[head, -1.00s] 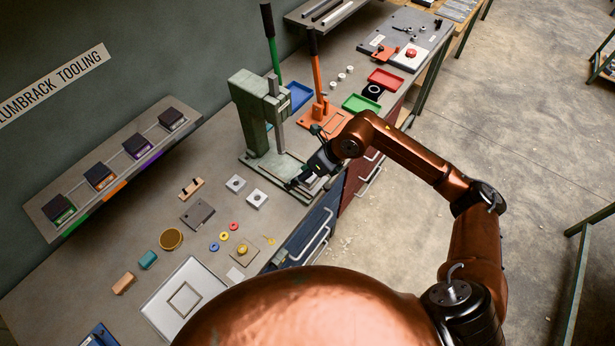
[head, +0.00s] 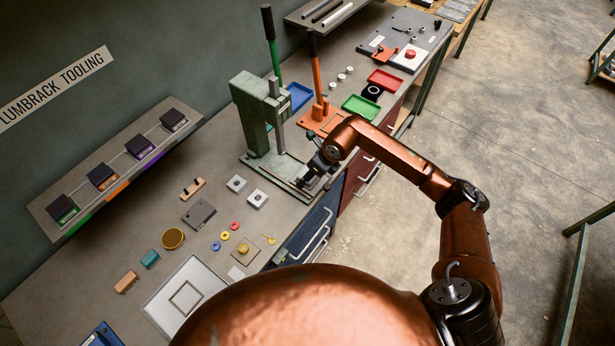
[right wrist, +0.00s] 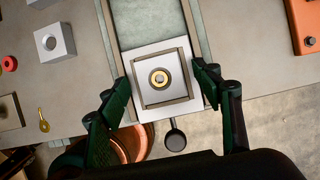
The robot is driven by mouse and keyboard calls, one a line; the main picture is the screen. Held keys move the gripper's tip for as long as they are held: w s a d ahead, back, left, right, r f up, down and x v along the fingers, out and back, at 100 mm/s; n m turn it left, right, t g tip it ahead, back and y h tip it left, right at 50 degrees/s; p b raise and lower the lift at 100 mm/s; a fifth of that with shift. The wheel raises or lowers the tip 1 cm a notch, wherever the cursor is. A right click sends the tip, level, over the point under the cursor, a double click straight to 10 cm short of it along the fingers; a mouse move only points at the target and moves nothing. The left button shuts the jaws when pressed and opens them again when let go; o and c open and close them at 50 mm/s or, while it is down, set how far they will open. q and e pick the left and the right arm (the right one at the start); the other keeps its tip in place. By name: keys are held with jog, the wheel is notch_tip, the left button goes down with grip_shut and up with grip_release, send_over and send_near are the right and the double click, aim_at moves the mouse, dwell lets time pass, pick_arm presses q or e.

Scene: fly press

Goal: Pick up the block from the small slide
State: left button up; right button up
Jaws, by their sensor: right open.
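The small slide (right wrist: 144,105) is a pale plate with a dark round knob (right wrist: 175,138) at its near end, set between rails in the right wrist view. A silver square block (right wrist: 150,93) sits in a square frame on it, with a brass ring and dark centre on top. My right gripper (right wrist: 162,88) is open, with one finger to the left and one to the right of the block, apart from it. In the head view my right gripper (head: 305,183) is over the front of the green press (head: 255,108) and hides the block. My left gripper is not in view.
An orange press (head: 322,115) stands behind my right arm. Green (head: 361,104) and red trays lie farther back. Open floor is at right.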

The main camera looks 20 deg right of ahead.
jog(key=shift+c, duration=0.4)
jog(key=c, duration=1.3)
jog(key=shift+r, duration=0.1)
jog(key=shift+r, duration=0.1)
